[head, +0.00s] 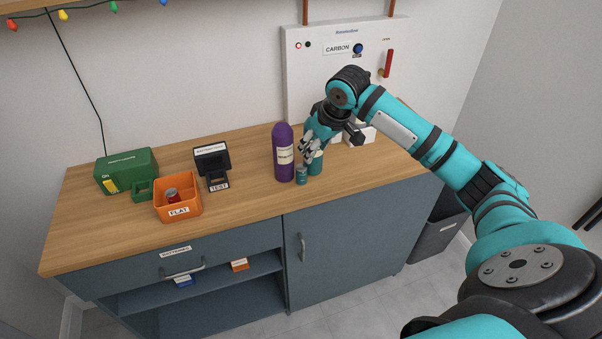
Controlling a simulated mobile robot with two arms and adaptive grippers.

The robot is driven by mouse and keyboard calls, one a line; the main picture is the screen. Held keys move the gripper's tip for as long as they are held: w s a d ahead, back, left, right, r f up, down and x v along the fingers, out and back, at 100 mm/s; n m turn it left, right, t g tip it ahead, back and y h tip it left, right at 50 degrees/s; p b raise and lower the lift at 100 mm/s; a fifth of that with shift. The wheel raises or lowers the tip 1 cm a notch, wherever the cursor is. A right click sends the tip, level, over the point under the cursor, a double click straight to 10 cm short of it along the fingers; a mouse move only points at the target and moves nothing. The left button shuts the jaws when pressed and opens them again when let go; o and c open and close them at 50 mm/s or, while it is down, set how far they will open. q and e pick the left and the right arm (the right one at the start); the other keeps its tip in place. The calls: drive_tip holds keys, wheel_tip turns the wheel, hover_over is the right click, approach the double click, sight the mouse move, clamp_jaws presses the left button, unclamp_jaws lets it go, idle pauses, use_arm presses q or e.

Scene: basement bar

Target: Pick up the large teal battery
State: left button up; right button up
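A small teal cylinder with a dark label, which looks like the teal battery (301,175), stands upright on the wooden counter (240,200) near its front edge. My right gripper (307,153) points down just above and slightly behind the battery. Its fingers are small in view and partly overlap a larger teal cylinder (316,165), so whether they are open or shut is unclear. No gap or contact with the battery can be made out. My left gripper is not in view.
A purple bottle (284,160) stands close left of the battery. Farther left are a black tester (213,165), an orange bin (178,206) marked FLAT with a red battery (171,194) inside, and a green case (126,170). A white CARBON panel (320,65) stands behind.

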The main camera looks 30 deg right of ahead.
sight(304, 168)
drive_tip(key=p+x, duration=0.1)
drive_tip(key=x, duration=0.7)
drive_tip(key=shift+w+f, duration=0.1)
drive_tip(key=shift+f, duration=0.1)
drive_tip(key=p+x, duration=0.2)
drive_tip(key=x, duration=0.2)
drive_tip(key=shift+a+f, duration=0.2)
drive_tip(key=shift+f, duration=0.25)
drive_tip(key=shift+w+f, duration=0.15)
drive_tip(key=shift+f, duration=0.1)
clamp_jaws()
